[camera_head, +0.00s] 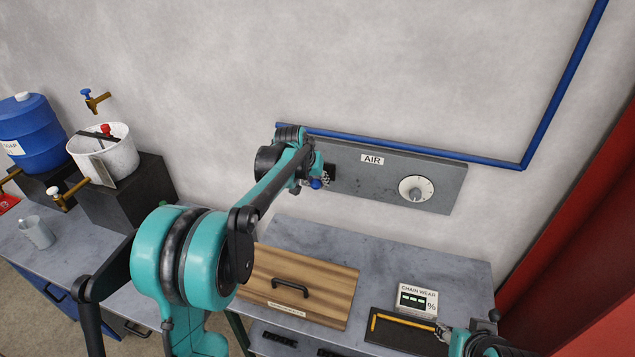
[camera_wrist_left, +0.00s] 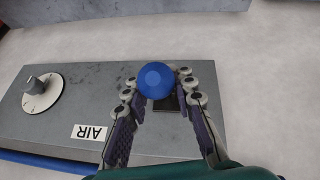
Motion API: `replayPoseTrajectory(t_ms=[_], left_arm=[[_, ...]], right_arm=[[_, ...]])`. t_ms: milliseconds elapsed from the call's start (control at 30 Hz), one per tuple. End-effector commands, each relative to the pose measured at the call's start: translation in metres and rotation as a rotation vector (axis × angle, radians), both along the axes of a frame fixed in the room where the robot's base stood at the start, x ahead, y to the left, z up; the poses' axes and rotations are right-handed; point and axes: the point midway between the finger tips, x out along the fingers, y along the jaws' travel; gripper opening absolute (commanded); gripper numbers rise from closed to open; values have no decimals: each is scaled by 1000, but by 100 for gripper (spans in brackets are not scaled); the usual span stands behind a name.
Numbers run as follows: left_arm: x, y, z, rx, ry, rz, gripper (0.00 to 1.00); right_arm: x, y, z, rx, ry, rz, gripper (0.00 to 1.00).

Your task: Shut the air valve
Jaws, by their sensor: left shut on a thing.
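The grey air panel (camera_head: 345,180) is fixed to the wall and carries an AIR label (camera_head: 372,160). My left gripper (camera_head: 318,177) is at the panel's left end, shut on the blue valve knob (camera_head: 316,184). In the left wrist view the round blue knob (camera_wrist_left: 155,80) sits between the two fingers of my left gripper (camera_wrist_left: 158,83), with a dark piece behind it. The valve body is mostly hidden by the fingers. Part of my right arm shows at the bottom right of the head view; the state of its gripper is unclear.
A white dial (camera_head: 415,189) is at the panel's right. A blue pipe (camera_head: 450,154) runs above it. Below are a grey bench (camera_head: 400,257), a wooden board with a black handle (camera_head: 320,290) and a chain wear display (camera_head: 417,299). A blue barrel (camera_head: 30,135) and a white bucket (camera_head: 118,155) stand left.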

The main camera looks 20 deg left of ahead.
Motion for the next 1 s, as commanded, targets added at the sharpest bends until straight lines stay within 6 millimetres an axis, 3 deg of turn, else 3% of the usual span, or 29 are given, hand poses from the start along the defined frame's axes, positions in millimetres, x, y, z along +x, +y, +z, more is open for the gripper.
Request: replayPoseTrajectory(t_ms=[300,900,933,1000], left_arm=[[7,0,12,2,35,0,0],[9,-1,14,1,35,-1,0],[9,-1,14,0,35,-2,28],[9,-1,14,1,35,-1,46]], right_arm=[[0,0,10,0,0,0,40],[0,0,12,0,0,0,40],[0,0,12,0,0,0,40],[0,0,12,0,0,0,40]])
